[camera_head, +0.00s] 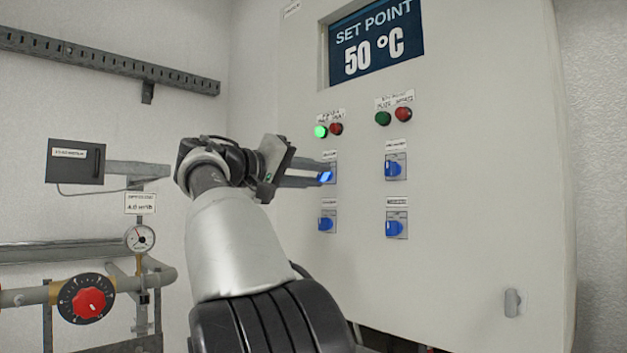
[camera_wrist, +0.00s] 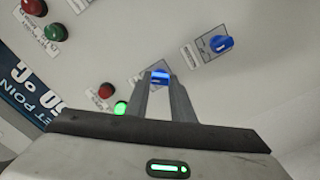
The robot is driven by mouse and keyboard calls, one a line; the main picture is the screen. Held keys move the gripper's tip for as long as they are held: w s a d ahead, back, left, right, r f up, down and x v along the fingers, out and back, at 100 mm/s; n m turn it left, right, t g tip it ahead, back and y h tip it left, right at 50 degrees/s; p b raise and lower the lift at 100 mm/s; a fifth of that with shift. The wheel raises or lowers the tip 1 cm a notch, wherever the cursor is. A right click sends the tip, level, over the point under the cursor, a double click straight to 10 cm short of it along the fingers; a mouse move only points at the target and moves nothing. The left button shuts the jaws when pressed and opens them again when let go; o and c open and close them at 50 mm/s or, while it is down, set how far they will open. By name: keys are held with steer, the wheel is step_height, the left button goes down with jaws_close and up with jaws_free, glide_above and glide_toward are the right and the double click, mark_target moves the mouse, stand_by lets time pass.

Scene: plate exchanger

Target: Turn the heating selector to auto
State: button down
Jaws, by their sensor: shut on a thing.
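Several blue selector knobs sit on the front of a white cabinet (camera_head: 460,150), in two columns below the lamps. My gripper (camera_head: 320,181) reaches the upper left selector knob (camera_head: 326,177) with its two fingers shut on it. In the wrist view, this blue knob (camera_wrist: 160,76) shows between the fingertips, which partly hide it. The labels are too small to read, so I cannot tell by name which knob is the heating selector. The held knob's exact setting is hidden.
The lower left knob (camera_head: 327,224), upper right knob (camera_head: 393,168) and lower right knob (camera_head: 396,228) are close by. A lit green lamp (camera_head: 320,131) and a red lamp (camera_head: 336,129) are just above. A display (camera_head: 376,40) reads "SET POINT 50 °C". Pipes with a gauge (camera_head: 140,238) stand left.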

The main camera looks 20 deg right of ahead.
steer(key=shift+m, duration=0.6)
steer(key=c, duration=1.5)
jaws_free()
steer(key=b+v, duration=0.1)
steer(key=v, duration=1.6)
steer(key=shift+s+a, duration=0.1)
steer(key=shift+a, duration=0.1)
